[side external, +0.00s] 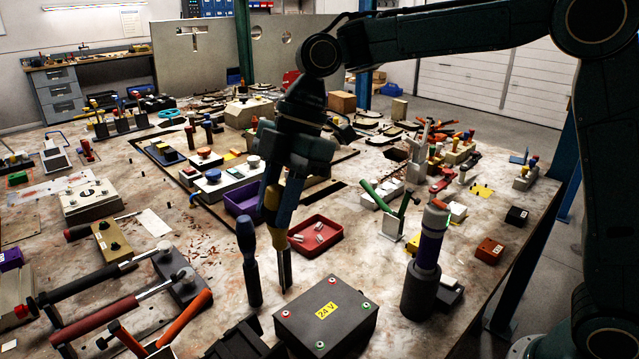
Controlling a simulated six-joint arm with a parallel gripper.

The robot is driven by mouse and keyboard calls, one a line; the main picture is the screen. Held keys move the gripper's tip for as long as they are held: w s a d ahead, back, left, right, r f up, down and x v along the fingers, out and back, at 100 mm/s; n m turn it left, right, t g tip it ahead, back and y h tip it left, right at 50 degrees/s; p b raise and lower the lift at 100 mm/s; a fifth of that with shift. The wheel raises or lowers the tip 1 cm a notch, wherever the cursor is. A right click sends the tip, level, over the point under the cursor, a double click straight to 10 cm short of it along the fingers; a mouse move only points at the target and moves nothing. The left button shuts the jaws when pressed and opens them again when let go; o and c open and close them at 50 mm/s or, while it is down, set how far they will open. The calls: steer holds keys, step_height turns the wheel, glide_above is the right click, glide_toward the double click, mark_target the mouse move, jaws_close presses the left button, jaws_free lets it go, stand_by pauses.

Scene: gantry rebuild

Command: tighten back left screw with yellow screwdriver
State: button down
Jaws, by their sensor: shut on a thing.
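My gripper (279,213) points down at the middle of the side external view, shut on the yellow screwdriver (272,203). The fingers cover part of its yellow handle. Its dark shaft hangs almost upright, with the low end just behind the box in the picture. I cannot tell its height above the table. The dark grey box (300,322) has a yellow "24 V" label and coloured screws near its top corners: a red one at the back (331,280), a red one at the left (283,313), a green one at the right (366,303) and one in front (320,345).
A dark blue screwdriver (248,262) stands upright close left of the yellow one. A red tray (335,252) with small pale parts lies behind the box. A purple-and-black upright tool (428,255) stands to the right. Clamps with red handles (110,313) crowd the left.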

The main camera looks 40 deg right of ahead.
steer(key=shift+n+g, duration=0.5)
steer(key=shift+n, duration=0.8)
steer(key=shift+n+g+h, duration=0.4)
steer(key=shift+n+g, duration=0.3)
steer(key=shift+n, duration=1)
